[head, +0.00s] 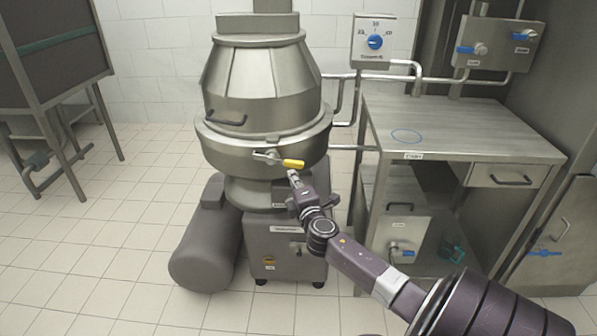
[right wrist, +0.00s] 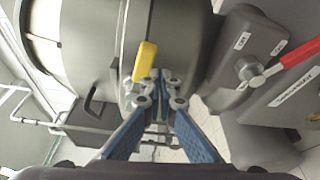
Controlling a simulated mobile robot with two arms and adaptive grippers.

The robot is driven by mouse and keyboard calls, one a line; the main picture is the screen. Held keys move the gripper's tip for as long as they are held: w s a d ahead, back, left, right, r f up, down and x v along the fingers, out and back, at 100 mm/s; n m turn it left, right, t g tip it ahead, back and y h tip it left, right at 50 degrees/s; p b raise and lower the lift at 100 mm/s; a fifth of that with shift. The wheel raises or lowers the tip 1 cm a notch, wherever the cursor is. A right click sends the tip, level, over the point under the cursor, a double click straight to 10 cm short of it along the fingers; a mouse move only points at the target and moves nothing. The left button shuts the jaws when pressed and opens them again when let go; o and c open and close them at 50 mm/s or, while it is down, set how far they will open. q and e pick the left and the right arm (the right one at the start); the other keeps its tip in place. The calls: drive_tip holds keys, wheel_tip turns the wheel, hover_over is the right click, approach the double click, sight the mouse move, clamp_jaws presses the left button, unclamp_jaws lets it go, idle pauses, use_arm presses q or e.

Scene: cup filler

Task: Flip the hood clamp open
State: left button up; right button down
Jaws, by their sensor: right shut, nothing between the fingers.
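The hood clamp (head: 268,156) sits on the front rim of the metal hood machine, with a yellow handle (head: 293,163) pointing right. In the right wrist view the yellow handle (right wrist: 145,61) stands just beyond and slightly left of my fingertips. My right gripper (head: 293,176) is just below the yellow handle in the head view. In the right wrist view my right gripper (right wrist: 158,84) has its fingertips together, with nothing between them. I cannot tell whether the tips touch the handle. My left gripper is not in view.
The hood (head: 262,75) has a dark grab handle (head: 226,119). A red-handled lever (right wrist: 285,62) is at the right of the wrist view.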

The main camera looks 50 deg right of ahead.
drive_tip(key=v, duration=1.1)
idle(0.3)
